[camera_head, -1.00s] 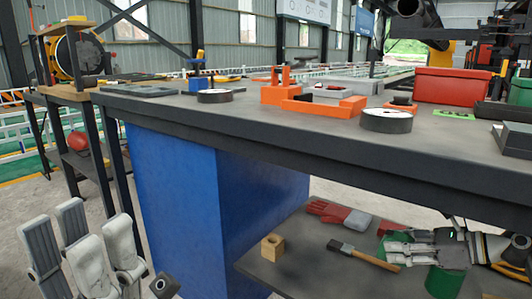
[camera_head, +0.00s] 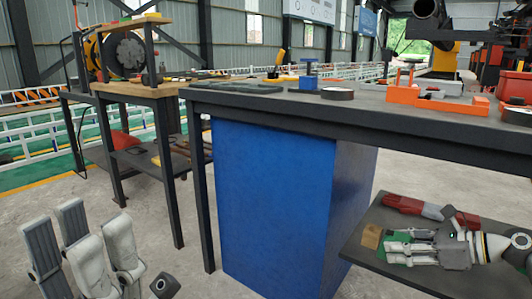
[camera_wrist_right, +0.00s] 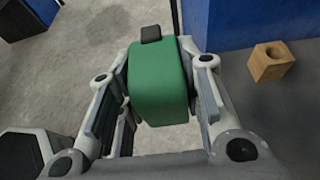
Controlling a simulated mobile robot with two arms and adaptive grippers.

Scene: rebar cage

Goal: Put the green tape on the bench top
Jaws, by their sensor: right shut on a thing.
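The green tape (camera_wrist_right: 158,82) is between the fingers of my right gripper (camera_wrist_right: 155,95) in the right wrist view, filling the gap, with grey floor behind it. In the head view my right gripper (camera_head: 395,247) is at the lower right, beside the blue cabinet, and a bit of green shows at its fingers. The bench top (camera_head: 425,116) is higher up, above the cabinet, and my right gripper is below its level. My left gripper (camera_head: 92,228) is at the lower left over the floor, its fingers spread and empty.
The blue cabinet (camera_head: 270,200) stands under the bench. A lower shelf (camera_head: 360,257) holds a wooden block (camera_head: 371,236) and red gloves (camera_head: 415,207). On the bench top are an orange tool (camera_head: 435,100), a black-rimmed disc (camera_head: 337,93) and a blue tool (camera_head: 308,78).

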